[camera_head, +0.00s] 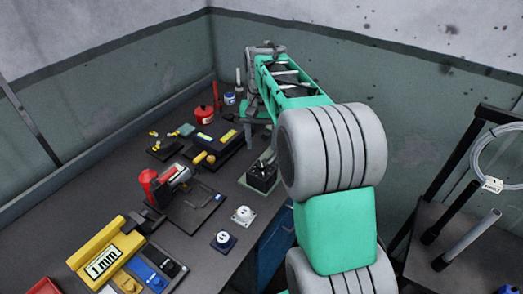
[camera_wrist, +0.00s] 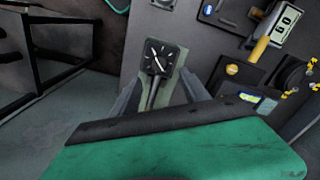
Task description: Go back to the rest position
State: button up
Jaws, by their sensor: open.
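My gripper (camera_wrist: 160,92) is open in the wrist view. Its two grey fingers stand apart, pointing at a black box with a white-marked dial face (camera_wrist: 160,57). A dark rod-like part (camera_wrist: 152,94) shows between the fingers; I cannot tell whether anything touches it. In the head view the black box (camera_head: 262,176) sits on a greenish plate near the right edge of the bench. My arm reaches over the back right of the bench above it, and the gripper is partly hidden there.
The dark bench (camera_head: 120,146) carries a red-topped tool on a black base (camera_head: 205,212), a yellow "1mm" block (camera_head: 104,258) and two small round-topped pieces (camera_head: 243,215). A red bottle (camera_head: 204,115) stands farther back. A rack with a white coil (camera_head: 497,155) stands at right.

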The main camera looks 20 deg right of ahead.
dwell(0.3)
jog(key=s+a+f+n+t, duration=0.1)
jog(key=s+a+n, duration=0.2)
jog(key=s, duration=0.6)
jog(key=s+a+f+n+t, duration=0.1)
jog(key=s+a+n+t, duration=0.1)
jog(key=s+a, duration=0.6)
jog(key=shift+s+f+n+t, duration=0.15)
jog(key=shift+s+n+t, duration=0.15)
jog(key=shift+s+n, duration=0.35)
jog(key=shift+s+m, duration=0.1)
jog(key=shift+m, duration=0.15)
